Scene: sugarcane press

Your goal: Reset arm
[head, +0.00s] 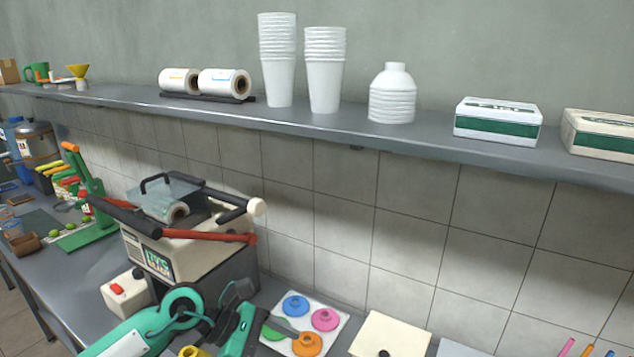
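My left arm (150,325), teal and black, reaches in from the bottom left, in front of a beige press-like machine (190,245). My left gripper (282,328) is at the arm's end, low in the view, beside a white board with coloured round pieces. Its fingers are small and partly lost against the board, so their opening cannot be made out. I see nothing clearly held. My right gripper is not in view.
The white board (340,318) carries blue (295,306), pink (325,319), orange (307,344) and green round pieces. A green lever press (88,205) stands further left. The shelf above (420,140) holds stacked cups (279,60), film rolls (220,82) and boxes (497,122).

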